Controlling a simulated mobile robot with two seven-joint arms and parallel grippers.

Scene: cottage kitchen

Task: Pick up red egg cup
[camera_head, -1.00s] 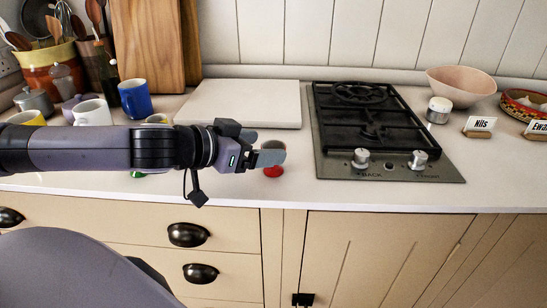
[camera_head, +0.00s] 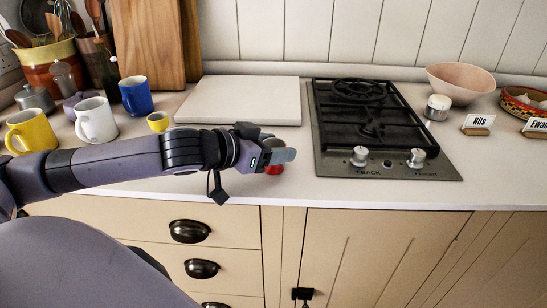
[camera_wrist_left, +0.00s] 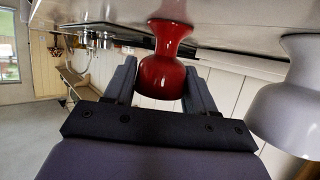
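The red egg cup (camera_head: 274,170) stands on the worktop, left of the hob; my gripper hides much of it in the head view. In the left wrist view, which is upside down, the red egg cup (camera_wrist_left: 163,75) is between the two fingers of my left gripper (camera_wrist_left: 160,78). The fingers are apart, one on each side of its bowl, and I see no firm clamp on it. The left gripper (camera_head: 277,148) also shows in the head view. My right gripper is not in view.
A pale grey cup (camera_wrist_left: 290,95) stands beside the gripper in the wrist view. Yellow (camera_head: 32,130), white (camera_head: 97,120) and blue (camera_head: 135,96) mugs and a small yellow cup (camera_head: 158,121) are at left. A white board (camera_head: 240,100) lies behind; the hob (camera_head: 385,167) is right.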

